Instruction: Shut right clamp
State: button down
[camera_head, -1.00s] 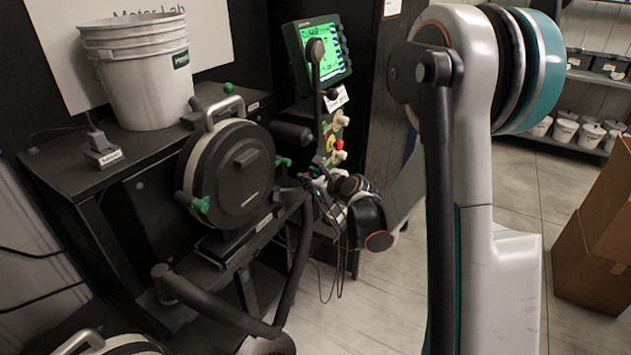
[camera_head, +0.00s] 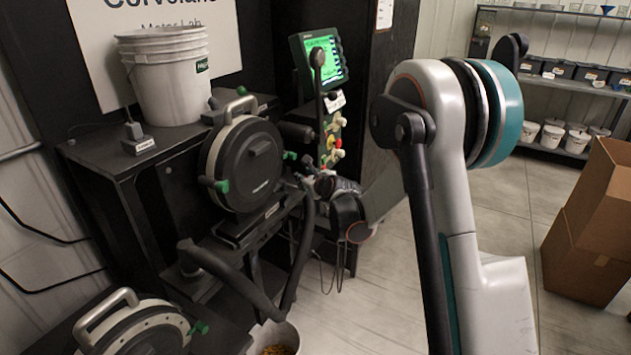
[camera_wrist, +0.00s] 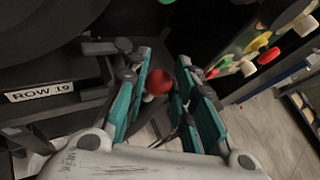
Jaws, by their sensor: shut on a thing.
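The dark round seed meter (camera_head: 248,165) is mounted on the stand in the head view. Its right clamp has a green handle (camera_head: 290,155) at the meter's right edge; a green handle (camera_head: 221,186) sits at its lower left. My gripper (camera_head: 312,182) is just below and right of the right clamp. A green bit (camera_wrist: 168,2) shows at that view's top edge; most of the right clamp is out of that view.
A panel with coloured knobs (camera_head: 334,140) and a green-lit screen (camera_head: 322,58) stand right of the meter. A hose (camera_head: 232,275) runs below, above a bucket of yellow grain (camera_head: 280,338). A second meter (camera_head: 135,330) is at lower left. Floor at right is clear up to cardboard boxes (camera_head: 590,225).

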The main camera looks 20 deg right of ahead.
jog(key=shift+s+a+f, duration=0.15)
jog(key=shift+a, duration=0.2)
jog(key=shift+s+a+f, duration=0.15)
jog(key=shift+a, duration=0.2)
jog(key=c, duration=1.8)
grip_release()
jog(key=shift+o, duration=0.8)
jog(key=shift+a, duration=0.3)
jog(key=shift+d+r, duration=0.1)
jog(key=v, duration=1.2)
jog(key=shift+d, duration=0.4)
